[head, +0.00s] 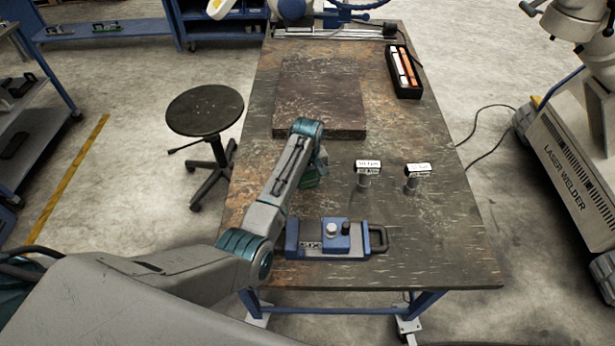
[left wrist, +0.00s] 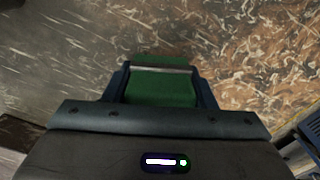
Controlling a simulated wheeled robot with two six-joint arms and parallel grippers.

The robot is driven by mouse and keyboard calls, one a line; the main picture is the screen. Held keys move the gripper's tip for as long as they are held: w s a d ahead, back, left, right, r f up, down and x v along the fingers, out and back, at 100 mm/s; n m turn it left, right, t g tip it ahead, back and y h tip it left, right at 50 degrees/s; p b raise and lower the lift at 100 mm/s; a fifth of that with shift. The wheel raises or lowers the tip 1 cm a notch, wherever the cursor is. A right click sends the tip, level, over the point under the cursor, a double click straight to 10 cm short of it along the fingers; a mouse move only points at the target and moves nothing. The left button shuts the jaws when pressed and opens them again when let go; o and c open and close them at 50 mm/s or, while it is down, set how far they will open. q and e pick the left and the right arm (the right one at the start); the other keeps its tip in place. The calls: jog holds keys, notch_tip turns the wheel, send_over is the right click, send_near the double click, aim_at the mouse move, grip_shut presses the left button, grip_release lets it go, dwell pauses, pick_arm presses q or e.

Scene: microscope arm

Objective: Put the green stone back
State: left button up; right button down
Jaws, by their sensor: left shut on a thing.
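The green stone (left wrist: 160,86) sits between the two dark fingers of my left gripper (left wrist: 162,92) in the left wrist view, and the jaws are shut on it. A light grey strip crosses the stone's top. In the head view a small part of the green stone (head: 310,182) shows under my left wrist, to the left of two labelled posts. My own arm hides most of the stone and the fingers there. The stone appears to be over the tabletop; I cannot tell whether it touches it. My right gripper is not in view.
A blue fixture with a handle (head: 355,248) lies at the table's near edge. Two labelled posts (head: 367,172) (head: 417,177) stand right of my gripper. A raised slab (head: 320,80) and a black tray with sticks (head: 405,91) are farther back. The table's right front is clear.

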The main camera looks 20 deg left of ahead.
pick_arm(q)
jog(key=shift+f, duration=0.25)
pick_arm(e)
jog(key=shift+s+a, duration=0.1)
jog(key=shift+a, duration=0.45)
pick_arm(q)
jog(key=shift+f, duration=0.15)
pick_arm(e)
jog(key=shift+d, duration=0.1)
pick_arm(q)
jog(key=o, duration=0.9)
jog(key=shift+o, duration=0.2)
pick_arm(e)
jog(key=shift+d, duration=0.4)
